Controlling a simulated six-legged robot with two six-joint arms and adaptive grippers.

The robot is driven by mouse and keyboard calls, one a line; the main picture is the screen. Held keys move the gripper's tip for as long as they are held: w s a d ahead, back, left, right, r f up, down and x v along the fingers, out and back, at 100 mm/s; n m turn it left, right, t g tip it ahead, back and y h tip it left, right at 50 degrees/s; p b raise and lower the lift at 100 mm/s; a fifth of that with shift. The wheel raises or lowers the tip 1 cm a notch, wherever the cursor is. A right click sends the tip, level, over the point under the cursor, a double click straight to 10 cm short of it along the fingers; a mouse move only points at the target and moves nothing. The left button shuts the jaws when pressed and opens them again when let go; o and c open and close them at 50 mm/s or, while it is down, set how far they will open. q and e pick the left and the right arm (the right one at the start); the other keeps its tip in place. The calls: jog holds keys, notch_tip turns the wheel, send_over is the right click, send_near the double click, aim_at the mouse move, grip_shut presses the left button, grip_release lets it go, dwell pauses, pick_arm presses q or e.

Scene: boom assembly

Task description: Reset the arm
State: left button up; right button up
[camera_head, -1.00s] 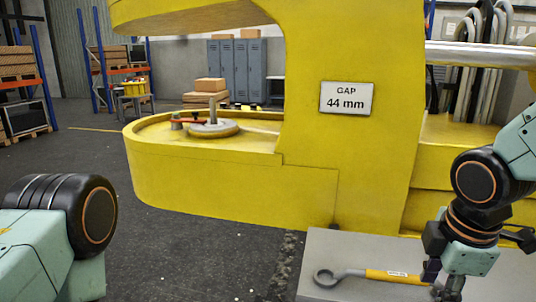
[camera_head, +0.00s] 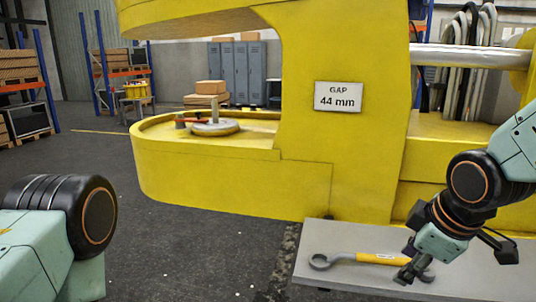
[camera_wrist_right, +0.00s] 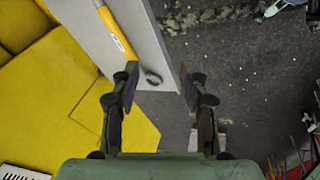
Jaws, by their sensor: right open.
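A wrench (camera_head: 372,259) with a grey ring end and a yellow handle lies on a grey bench (camera_head: 345,238). My right gripper (camera_head: 408,272) is at the wrench's right end and covers part of it. In the right wrist view the jaws (camera_wrist_right: 160,82) are apart, with nothing gripped between them. The wrench's yellow handle (camera_wrist_right: 118,36) runs up and left past the jaws there, and its ring end lies in the gap as seen from above. My left gripper is outside the frame; only my left arm link shows.
A large yellow boom machine (camera_head: 230,180) stands behind the bench, with a sign (camera_head: 338,96) reading GAP 44 mm. A disc with a post (camera_head: 215,125) sits on its lower jaw. Blue racks and lockers (camera_head: 236,70) stand behind. Dark floor left of the bench is clear.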

jog(key=s+a+f+m+t+b, duration=0.2)
jog(key=f+m+b, duration=0.65)
jog(key=f, duration=1.55)
jog(key=s+f+m+g+b, duration=0.3)
jog(key=s+f+g+b, duration=0.2)
jog(key=s+f, duration=1.7)
jog(key=shift+s+d+g+h, duration=0.15)
jog(key=shift+s+g+h, duration=0.15)
jog(key=shift+s+g, duration=0.55)
jog(key=shift+s, duration=0.1)
